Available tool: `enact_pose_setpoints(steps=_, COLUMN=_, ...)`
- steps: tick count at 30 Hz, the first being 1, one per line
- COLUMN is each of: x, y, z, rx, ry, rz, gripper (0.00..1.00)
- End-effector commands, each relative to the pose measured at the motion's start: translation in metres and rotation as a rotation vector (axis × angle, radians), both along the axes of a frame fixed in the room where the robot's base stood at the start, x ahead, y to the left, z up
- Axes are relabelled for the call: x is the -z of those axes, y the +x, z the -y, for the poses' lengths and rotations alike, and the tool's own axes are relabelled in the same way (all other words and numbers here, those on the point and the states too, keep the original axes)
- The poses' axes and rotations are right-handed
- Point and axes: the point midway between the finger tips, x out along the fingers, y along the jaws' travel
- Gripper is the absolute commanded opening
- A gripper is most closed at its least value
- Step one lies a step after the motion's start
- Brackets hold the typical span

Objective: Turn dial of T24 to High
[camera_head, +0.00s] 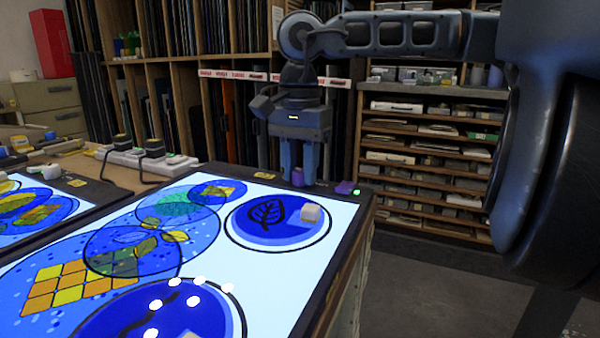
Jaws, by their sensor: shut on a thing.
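A light table (340,203) with a dark frame and a bright white top stands in the left and middle of the head view; I cannot read a T24 label on it. My gripper (298,181) points down at the table's far right edge. Its two blue fingers are shut on a small purple dial (298,177) at the frame, partly hidden between them. The dial's setting marks cannot be made out. A purple block (345,187) sits just right of the gripper on the same edge, beside a small lit green lamp (356,192).
Blue painted glass discs (275,217) lie on the lit top, one with a small white block (311,213). Shelves (430,160) stand behind; the floor at right is clear.

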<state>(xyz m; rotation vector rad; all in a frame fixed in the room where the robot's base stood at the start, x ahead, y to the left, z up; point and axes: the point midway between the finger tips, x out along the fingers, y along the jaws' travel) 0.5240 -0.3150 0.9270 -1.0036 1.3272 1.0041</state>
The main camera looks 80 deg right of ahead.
Motion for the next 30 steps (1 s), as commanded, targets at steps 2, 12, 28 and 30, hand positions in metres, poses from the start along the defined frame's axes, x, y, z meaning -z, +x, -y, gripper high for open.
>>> enact_pose_setpoints(steps=2, x=0.0008, y=0.0003, z=-0.0003, rx=-0.038, ry=0.002, rz=0.002, gripper=0.01)
enact_pose_setpoints(steps=12, x=-0.0002, y=0.0003, z=-0.0002, rx=-0.124, ry=0.002, rz=0.002, gripper=0.01)
enact_pose_setpoints(steps=28, x=-0.0004, y=0.0001, z=-0.0001, rx=-0.132, ry=0.0, rz=0.001, gripper=0.41)
enact_pose_setpoints(steps=30, x=-0.0004, y=0.0, z=-0.0001, rx=-0.131, ry=0.0, rz=0.001, gripper=0.47)
